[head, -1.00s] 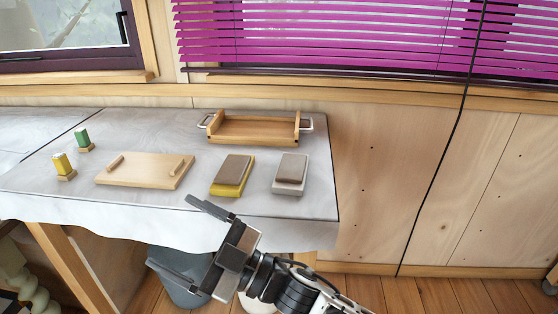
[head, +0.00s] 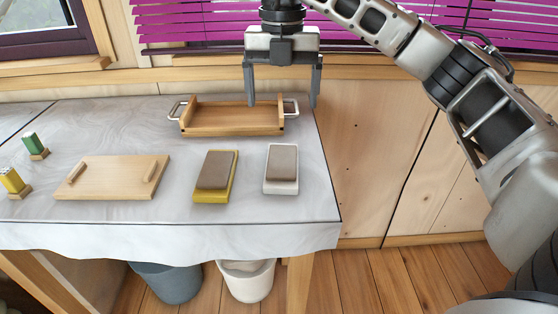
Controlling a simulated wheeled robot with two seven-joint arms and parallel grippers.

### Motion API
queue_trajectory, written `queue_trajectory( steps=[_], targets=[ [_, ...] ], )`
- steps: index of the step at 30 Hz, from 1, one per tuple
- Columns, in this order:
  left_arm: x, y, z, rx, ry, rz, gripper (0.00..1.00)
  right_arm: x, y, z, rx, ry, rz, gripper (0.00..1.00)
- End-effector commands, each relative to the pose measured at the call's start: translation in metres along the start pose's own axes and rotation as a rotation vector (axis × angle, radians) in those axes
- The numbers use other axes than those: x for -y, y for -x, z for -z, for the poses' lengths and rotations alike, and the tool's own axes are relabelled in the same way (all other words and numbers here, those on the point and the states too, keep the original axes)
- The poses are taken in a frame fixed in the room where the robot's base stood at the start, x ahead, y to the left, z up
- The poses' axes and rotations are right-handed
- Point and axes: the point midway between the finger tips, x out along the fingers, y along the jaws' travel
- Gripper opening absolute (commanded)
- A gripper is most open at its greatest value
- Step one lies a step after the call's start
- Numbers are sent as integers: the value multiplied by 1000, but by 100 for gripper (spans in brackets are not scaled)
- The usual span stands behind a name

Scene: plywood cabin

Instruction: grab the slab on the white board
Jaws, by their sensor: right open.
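A brown-grey slab (head: 283,160) lies flat on the white board (head: 281,187) at the right part of the table. A similar brown slab (head: 215,168) lies on a yellow board (head: 211,196) just left of it. My right gripper (head: 282,100) is open and empty, fingers pointing down, above the far side of the table and in front of the wooden tray in the picture. It is apart from the slab, which shows in full below it. My left gripper is not in view.
A wooden tray (head: 230,122) with metal handles stands at the back of the table (head: 120,217). A pale wooden board (head: 110,178) with two bars lies left. Yellow (head: 11,180) and green (head: 33,142) blocks stand at far left. Two buckets are below the front edge.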

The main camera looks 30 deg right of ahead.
Motion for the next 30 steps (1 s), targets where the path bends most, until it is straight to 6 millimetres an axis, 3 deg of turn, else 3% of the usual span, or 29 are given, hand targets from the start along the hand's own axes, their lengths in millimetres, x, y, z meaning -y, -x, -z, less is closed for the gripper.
queue_trajectory(
  steps=[6, 12, 20, 30],
  targets=[
    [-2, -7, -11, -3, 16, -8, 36, 0, -53, 1, -8, 4, 2, 87],
    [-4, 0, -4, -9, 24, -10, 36, 0, -85, 0, -5, 4, 1, 87],
    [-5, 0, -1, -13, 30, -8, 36, -1, -103, -2, -5, 6, -1, 87],
    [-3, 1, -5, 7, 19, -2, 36, 0, -147, -13, -5, 6, -1, 87]
  ],
)
